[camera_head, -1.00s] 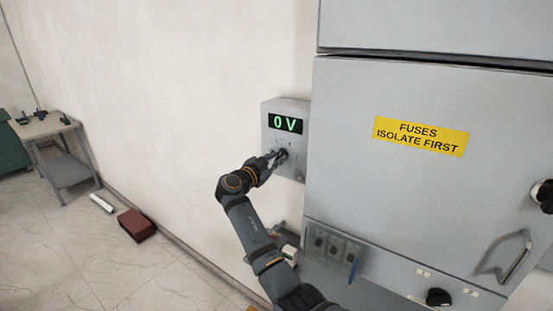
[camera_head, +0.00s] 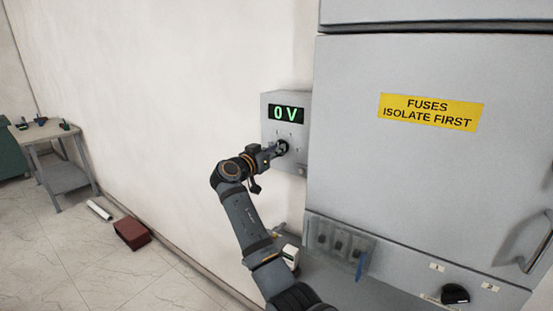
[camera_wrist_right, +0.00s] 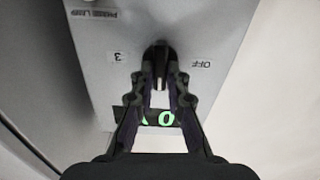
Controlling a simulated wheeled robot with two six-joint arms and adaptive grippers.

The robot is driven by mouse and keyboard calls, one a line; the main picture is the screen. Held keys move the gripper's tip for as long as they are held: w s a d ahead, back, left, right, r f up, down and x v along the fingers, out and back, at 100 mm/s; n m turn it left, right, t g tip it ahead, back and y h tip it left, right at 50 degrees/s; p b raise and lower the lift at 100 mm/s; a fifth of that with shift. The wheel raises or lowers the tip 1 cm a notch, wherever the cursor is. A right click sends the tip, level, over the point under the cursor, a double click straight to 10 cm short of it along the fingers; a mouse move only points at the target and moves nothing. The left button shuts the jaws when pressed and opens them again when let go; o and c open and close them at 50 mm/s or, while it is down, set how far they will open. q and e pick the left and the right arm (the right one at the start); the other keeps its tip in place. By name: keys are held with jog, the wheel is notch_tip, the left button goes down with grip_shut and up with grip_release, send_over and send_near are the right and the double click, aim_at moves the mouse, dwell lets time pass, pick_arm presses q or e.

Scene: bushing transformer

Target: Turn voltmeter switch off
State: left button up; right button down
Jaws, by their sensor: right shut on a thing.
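The voltmeter is a grey box (camera_head: 296,101) on the wall beside the large cabinet, with a green lit display (camera_head: 286,114) reading 0 V. Its black rotary switch (camera_wrist_right: 160,58) is on the front below the display. In the right wrist view the box appears upside down, with labels "OFF" (camera_wrist_right: 201,64) and "3" (camera_wrist_right: 118,57) on either side of the switch. My right gripper (camera_head: 281,149) is shut on the switch; in the right wrist view its fingertips (camera_wrist_right: 160,77) sit on both sides of the dark knob. The knob's exact pointing is partly hidden. My left gripper is out of view.
The grey cabinet (camera_head: 420,190) with a yellow "FUSES ISOLATE FIRST" label (camera_head: 430,111) stands close at the right. A clear-covered panel (camera_head: 339,243) is below. A small table (camera_head: 62,178) and a red box (camera_head: 132,233) are far left.

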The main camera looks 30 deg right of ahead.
jog(key=shift+w+a+f+n+p, duration=0.15)
jog(key=shift+n+p, duration=0.2)
jog(key=shift+n, duration=2.5)
jog(key=shift+d+f+n+p, duration=0.1)
jog(key=shift+n+p, duration=0.25)
jog(key=shift+n, duration=2.45)
jog(key=shift+w+a+f+n+p, duration=0.15)
jog(key=shift+n+p, duration=0.2)
jog(key=shift+n, duration=2.5)
jog(key=shift+s+d, duration=0.1)
jog(key=c, duration=1.3)
grip_release()
jog(key=shift+r, duration=0.1)
jog(key=shift+c, duration=0.2)
jog(key=v, duration=1.2)
